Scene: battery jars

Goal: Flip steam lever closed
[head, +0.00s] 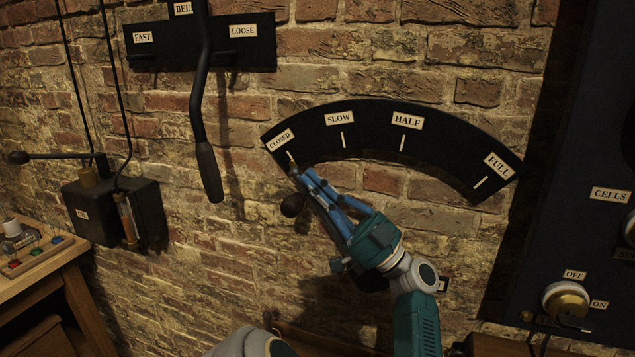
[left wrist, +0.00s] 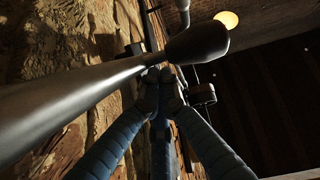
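My right gripper is not in view.
A long belt lever (head: 201,110) hangs in front of the wall at the upper left. A black box (head: 100,208) with a side handle is at the left, above a wooden bench (head: 55,268). A dark panel (head: 560,240) with a knob stands at the right.

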